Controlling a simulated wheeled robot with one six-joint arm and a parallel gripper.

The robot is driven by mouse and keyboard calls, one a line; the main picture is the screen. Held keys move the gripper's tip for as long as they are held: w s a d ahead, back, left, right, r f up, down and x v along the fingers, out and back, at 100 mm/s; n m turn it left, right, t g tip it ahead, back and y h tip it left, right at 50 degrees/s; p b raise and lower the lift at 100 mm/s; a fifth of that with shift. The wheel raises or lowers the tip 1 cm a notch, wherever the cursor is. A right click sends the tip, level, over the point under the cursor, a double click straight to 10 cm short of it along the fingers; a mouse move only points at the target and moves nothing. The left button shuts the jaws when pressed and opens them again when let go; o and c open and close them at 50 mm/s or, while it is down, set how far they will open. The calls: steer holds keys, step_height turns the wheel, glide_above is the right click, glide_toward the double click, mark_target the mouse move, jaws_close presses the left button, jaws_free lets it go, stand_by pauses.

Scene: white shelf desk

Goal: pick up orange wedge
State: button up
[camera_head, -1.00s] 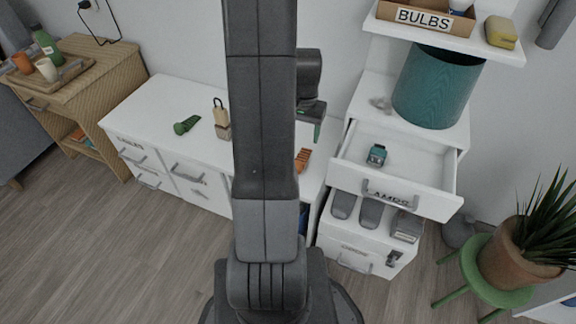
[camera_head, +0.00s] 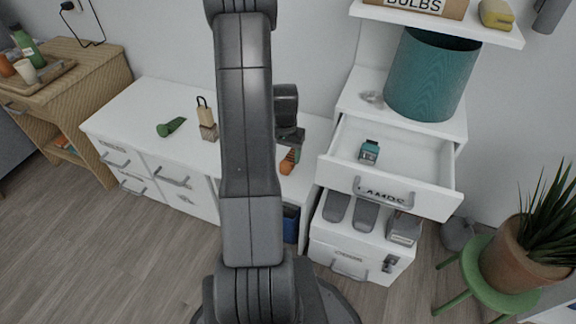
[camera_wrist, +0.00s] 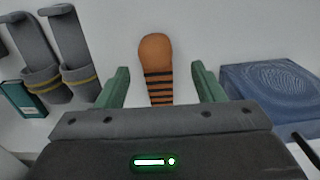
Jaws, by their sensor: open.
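The orange wedge (camera_wrist: 156,60) lies on the white desk top, orange with dark stripes on its near part. In the wrist view it sits between and a little ahead of the two green fingers of my gripper (camera_wrist: 160,88), with space on both sides. My gripper is open and empty. In the head view the orange wedge (camera_head: 288,162) shows just right of my arm, under my gripper (camera_head: 294,148). My gripper's fingers are partly hidden there, and the wedge's near end is hidden by the gripper body in the wrist view.
An open drawer (camera_head: 440,184) with a teal item (camera_head: 369,151) stands to the right. A blue item (camera_wrist: 270,90) lies at right in the wrist view.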

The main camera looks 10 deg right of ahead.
mark_target(286, 160)
steer(key=f, duration=0.1)
steer(key=f+b, duration=0.1)
steer(key=f, duration=0.1)
steer(key=f+b, duration=0.1)
steer(key=f, duration=0.1)
steer(key=shift+s, duration=0.25)
steer(key=c, duration=1.1)
steer(key=shift+r, duration=0.1)
